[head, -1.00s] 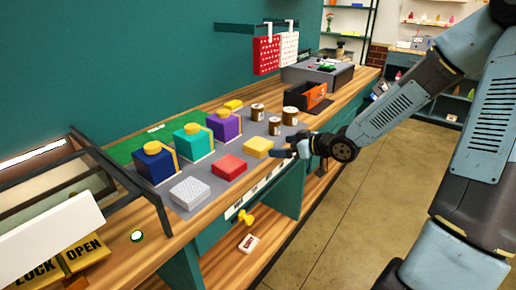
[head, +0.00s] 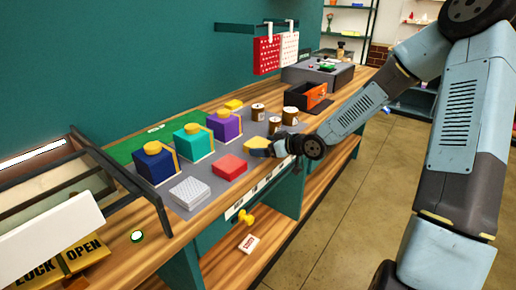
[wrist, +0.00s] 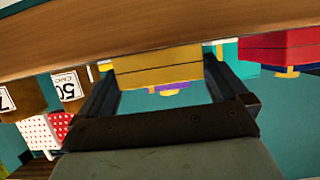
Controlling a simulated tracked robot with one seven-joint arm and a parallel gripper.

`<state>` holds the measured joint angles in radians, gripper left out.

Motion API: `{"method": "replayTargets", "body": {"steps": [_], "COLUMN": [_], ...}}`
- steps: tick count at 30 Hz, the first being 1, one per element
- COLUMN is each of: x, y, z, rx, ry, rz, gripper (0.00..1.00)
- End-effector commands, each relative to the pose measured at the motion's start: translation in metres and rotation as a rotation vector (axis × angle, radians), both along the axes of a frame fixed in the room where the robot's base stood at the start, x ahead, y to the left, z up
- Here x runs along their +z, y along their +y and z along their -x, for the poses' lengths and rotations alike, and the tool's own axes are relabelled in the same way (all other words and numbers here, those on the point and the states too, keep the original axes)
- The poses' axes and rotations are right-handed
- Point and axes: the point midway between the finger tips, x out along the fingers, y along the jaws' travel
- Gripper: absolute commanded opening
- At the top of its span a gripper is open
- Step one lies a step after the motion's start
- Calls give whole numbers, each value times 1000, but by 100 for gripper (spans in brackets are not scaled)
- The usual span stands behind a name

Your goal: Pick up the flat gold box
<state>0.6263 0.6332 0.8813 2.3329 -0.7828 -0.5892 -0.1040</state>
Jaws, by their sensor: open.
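The flat gold box (head: 257,144) lies on the grey mat near the counter's front edge, behind the red flat box. In the wrist view the gold box (wrist: 155,73) shows between my two fingers, with a dark line along its side. My gripper (head: 272,150) is low at the box's right side, and its fingers hide part of the box in the head view. In the wrist view my gripper (wrist: 160,66) is open, with a finger on either side of the box. Whether either finger touches it I cannot tell.
On the grey mat (head: 178,207) stand a red flat box (head: 230,167), a white patterned box (head: 190,192), and blue (head: 155,165), teal (head: 193,143) and purple (head: 224,126) boxes. Brown jars (head: 290,115) stand behind my gripper. An orange-fronted drawer (head: 316,96) is farther right.

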Motion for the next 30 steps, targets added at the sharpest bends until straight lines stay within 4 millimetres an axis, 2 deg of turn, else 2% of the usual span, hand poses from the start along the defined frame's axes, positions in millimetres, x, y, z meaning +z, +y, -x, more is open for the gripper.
{"method": "replayTargets", "body": {"steps": [4, 13, 27, 30], "x": [-4, -5, -4, -4], "y": [7, 8, 8, 8], "z": [-5, -7, -7, -7], "rx": [0, -1, -1, -1], "ry": [1, 0, 0, -1], "rz": [-1, 0, 0, -1], "gripper": [100, 100, 55, 54]}}
